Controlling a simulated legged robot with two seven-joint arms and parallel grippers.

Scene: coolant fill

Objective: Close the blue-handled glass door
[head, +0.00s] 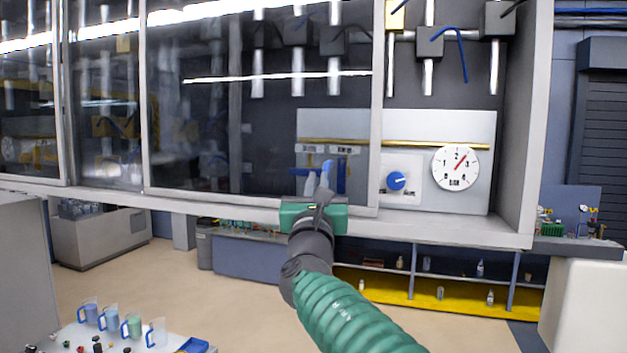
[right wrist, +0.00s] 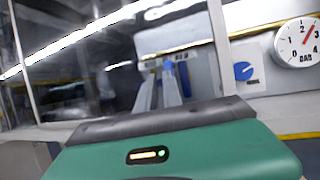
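The framed glass door (head: 225,130) spans the middle of the cabinet front in the head view, with an open bay to the right of its frame edge. Blue parts (head: 342,174), which look like its handle, show near the lower right of the pane, partly hidden by my gripper. My right gripper (head: 319,178) is in front of them, pointing at the cabinet. In the right wrist view its two grey fingers (right wrist: 159,84) stand a little apart, and blue (right wrist: 183,76) shows just right of their tips. I cannot tell whether they touch it. My left gripper is not in view.
The open bay holds a blue knob (head: 397,181) and a round dial (head: 455,167). A light ledge (head: 450,232) runs below the door. Jugs with blue handles (head: 132,325) stand on a table at lower left. Yellow-based shelves (head: 420,300) lie under the cabinet.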

